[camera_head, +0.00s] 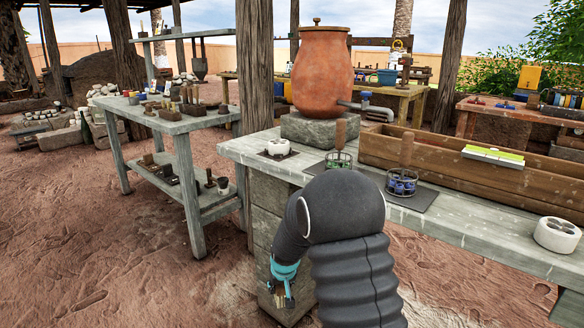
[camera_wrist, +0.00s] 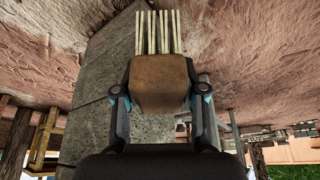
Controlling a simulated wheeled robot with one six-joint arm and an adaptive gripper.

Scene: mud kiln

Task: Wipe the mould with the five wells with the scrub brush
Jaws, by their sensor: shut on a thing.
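My gripper (camera_head: 281,283) hangs low in front of the bench, below the bench top. In the wrist view my gripper (camera_wrist: 160,92) is shut on the scrub brush (camera_wrist: 160,84), a brown block with pale bristles pointing away from my palm. The brush is small and partly visible in the head view. A white round mould with wells (camera_head: 278,146) lies on a dark mat at the bench's left end. Another white round mould with wells (camera_head: 557,232) stands at the bench's right end. I cannot count the wells of either surely. My gripper is apart from both.
The grey bench top (camera_head: 465,217) also holds a clay jar (camera_head: 320,70) on a stone block, a long wooden trough (camera_head: 440,172) and two wire holders, the nearer one (camera_head: 402,183) on a dark mat. A stone support (camera_wrist: 95,75) stands close to my gripper. A shelf table (camera_head: 185,122) stands left.

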